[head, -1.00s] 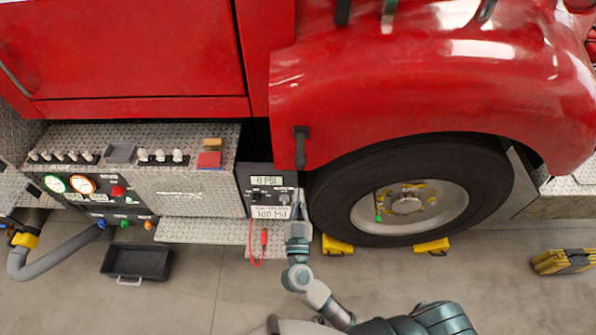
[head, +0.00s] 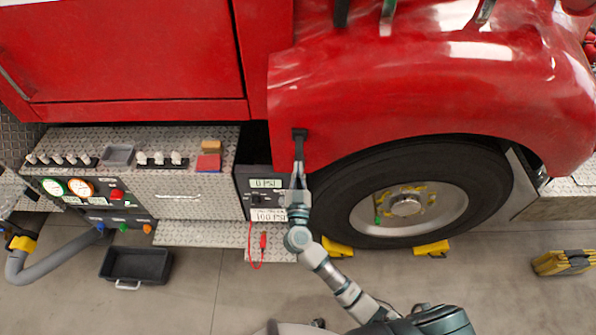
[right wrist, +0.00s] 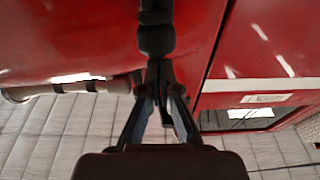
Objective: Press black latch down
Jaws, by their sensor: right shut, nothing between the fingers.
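The black latch (head: 299,146) hangs on the lower front corner of the red fender, left of the wheel. It also shows in the right wrist view (right wrist: 156,32), straight beyond my fingers. My right gripper (head: 298,168) is shut and empty, with its fingertips at the lower end of the latch. In the right wrist view the closed fingertips (right wrist: 158,72) overlap the latch's near end. I cannot tell whether they touch it. The latch's lower tip is partly hidden by the fingers. My left gripper is not in view.
A pump panel with a pressure display (head: 266,184) sits just left of my right gripper. A large black tire (head: 335,205) stands close on the right, with yellow chocks (head: 432,249) below. A black bin (head: 137,264) lies on the open floor at lower left.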

